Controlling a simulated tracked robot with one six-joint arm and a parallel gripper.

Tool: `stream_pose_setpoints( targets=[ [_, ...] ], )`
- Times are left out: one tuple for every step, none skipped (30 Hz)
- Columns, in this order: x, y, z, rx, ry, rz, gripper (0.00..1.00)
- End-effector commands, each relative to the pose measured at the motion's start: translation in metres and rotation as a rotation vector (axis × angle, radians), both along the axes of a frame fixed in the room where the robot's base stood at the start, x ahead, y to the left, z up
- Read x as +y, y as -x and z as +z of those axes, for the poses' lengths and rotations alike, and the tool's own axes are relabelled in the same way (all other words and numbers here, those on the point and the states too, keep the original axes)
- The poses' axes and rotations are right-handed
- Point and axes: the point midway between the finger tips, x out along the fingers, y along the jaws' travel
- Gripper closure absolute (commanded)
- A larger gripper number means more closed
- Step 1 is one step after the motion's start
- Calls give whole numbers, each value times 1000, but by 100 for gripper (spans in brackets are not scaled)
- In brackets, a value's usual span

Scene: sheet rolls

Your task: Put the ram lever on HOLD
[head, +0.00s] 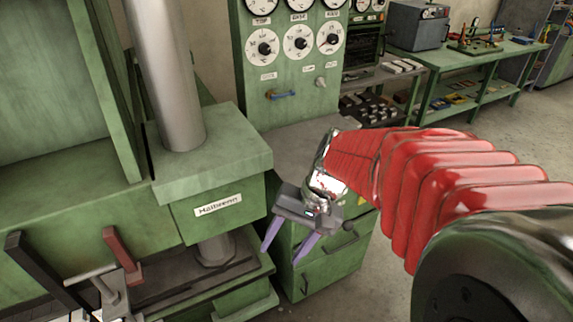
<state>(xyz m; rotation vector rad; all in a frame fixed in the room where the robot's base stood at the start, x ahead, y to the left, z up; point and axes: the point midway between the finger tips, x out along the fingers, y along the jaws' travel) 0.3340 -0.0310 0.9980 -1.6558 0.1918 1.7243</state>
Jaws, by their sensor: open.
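A green press (215,160) with a grey column and a nameplate stands at left. Red (122,250) and black bars stick up at lower left. A grey top (300,142) lies below the panel. Green benches (470,65) with tools stand behind, with bare floor at right.

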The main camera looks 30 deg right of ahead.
Motion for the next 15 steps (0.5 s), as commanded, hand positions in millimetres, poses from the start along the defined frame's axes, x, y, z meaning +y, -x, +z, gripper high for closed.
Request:
stream_pose_setpoints(
  targets=[
    [-5, -3, -6, 28, -40, -41, 52],
    [-7, -5, -9, 41, -65, -64, 52],
    [-10, -8, -13, 58, -99, -95, 52],
    [-12, -10, -15, 70, -123, -118, 52],
    [-14, -12, -18, 81, -149, -142, 52],
    [-17, -15, -21, 97, -182, -173, 52],
    [-20, -17, -24, 108, -208, -197, 52],
    [-23, -19, -26, 117, -234, -220, 52],
    [-27, -23, -30, 130, -267, -253, 52],
    [-30, -25, -32, 140, -294, -277, 52],
    [-33, -27, -35, 149, -320, -301, 52],
    [-38, -30, -39, 160, -355, -333, 52],
    [-41, -33, -41, 167, -381, -358, 52],
    [-45, -35, -44, 174, -407, -382, 52],
    [-50, -38, -47, 183, -443, -415, 52]
  ],
)
